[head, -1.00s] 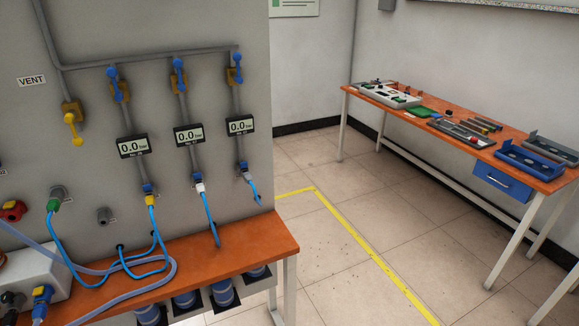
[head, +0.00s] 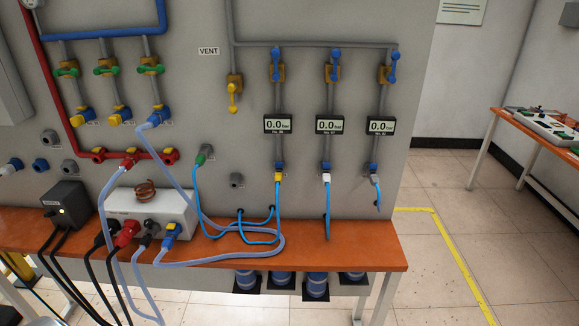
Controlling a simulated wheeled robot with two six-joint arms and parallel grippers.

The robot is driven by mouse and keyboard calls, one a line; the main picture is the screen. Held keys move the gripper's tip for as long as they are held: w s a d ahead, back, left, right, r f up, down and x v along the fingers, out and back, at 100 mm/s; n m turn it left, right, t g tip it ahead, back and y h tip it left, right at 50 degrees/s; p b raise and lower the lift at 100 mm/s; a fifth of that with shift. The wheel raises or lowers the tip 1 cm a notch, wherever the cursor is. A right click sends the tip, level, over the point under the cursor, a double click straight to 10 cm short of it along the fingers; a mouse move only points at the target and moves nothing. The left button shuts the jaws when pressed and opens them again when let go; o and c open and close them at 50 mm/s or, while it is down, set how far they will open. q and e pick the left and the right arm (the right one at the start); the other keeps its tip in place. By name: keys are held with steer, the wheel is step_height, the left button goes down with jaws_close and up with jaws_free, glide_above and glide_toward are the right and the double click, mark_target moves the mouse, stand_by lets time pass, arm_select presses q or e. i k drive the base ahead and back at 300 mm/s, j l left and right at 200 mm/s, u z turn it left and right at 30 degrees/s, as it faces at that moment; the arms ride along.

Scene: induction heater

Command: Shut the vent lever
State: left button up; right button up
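The vent lever (head: 232,97) is a yellow handle on a brass-coloured valve on the grey wall panel in the head view. It hangs pointing down, in line with its vertical grey pipe. The VENT label (head: 208,51) is up and to the left of it. Neither of my grippers is in view.
Several blue levers (head: 277,65) sit on the pipes to the right, above displays (head: 291,124) reading 0.0 bar. An orange bench (head: 350,252) runs below the panel, with a heater box (head: 150,207), hoses and cables on it. Floor on the right is clear.

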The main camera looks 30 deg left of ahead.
mark_target(233, 110)
steer(key=u, duration=1.3)
steer(key=l+u, duration=0.2)
steer(key=u, duration=0.2)
steer(key=i+l+u, duration=0.1)
steer(key=u, duration=0.3)
steer(key=l, duration=0.1)
